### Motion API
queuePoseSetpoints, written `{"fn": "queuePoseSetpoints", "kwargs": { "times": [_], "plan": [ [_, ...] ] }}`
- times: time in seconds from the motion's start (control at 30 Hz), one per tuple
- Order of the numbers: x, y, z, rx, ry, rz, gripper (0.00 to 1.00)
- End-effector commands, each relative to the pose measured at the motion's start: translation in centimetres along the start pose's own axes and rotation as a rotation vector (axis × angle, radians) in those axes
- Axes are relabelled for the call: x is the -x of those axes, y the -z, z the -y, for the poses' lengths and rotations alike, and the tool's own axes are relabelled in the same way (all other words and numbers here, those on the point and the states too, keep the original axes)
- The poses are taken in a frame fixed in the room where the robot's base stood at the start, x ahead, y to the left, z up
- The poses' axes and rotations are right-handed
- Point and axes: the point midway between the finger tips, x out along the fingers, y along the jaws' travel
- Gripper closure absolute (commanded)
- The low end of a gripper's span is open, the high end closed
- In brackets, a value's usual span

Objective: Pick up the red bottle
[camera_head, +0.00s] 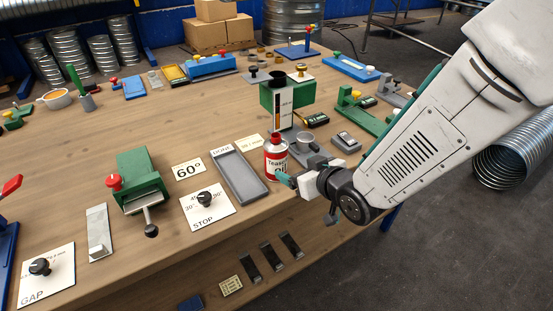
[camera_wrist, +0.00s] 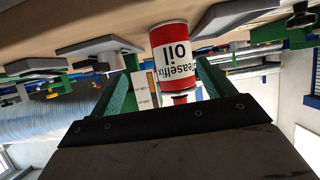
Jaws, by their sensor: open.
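My gripper (camera_head: 289,181) is open at the bottle's right side, low down; one teal finger overlaps the bottle's lower edge. In the wrist view the two green fingers of my gripper (camera_wrist: 165,72) point toward the bottle, one on each side of it. I cannot tell whether they touch it or how far it lies between them.
A grey tray (camera_head: 239,178) lies left of the bottle. A grey fixture (camera_head: 309,153) stands close behind my gripper, with a green and white gauge stand (camera_head: 283,105) further back. A STOP plate (camera_head: 206,207) with a black knob lies front left. Bare wood shows at left centre.

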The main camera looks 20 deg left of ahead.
Motion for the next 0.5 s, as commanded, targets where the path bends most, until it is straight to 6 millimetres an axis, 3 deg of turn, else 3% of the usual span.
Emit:
{"fn": "queuePoseSetpoints", "kwargs": {
  "times": [0.13, 0.5],
  "plan": [
    [-1.2, -0.4, 1.9, 0.007, 0.043, -0.042, 0.19],
    [-5.5, 0.4, 2.0, 0.007, 0.046, -0.051, 0.19]
  ]
}}
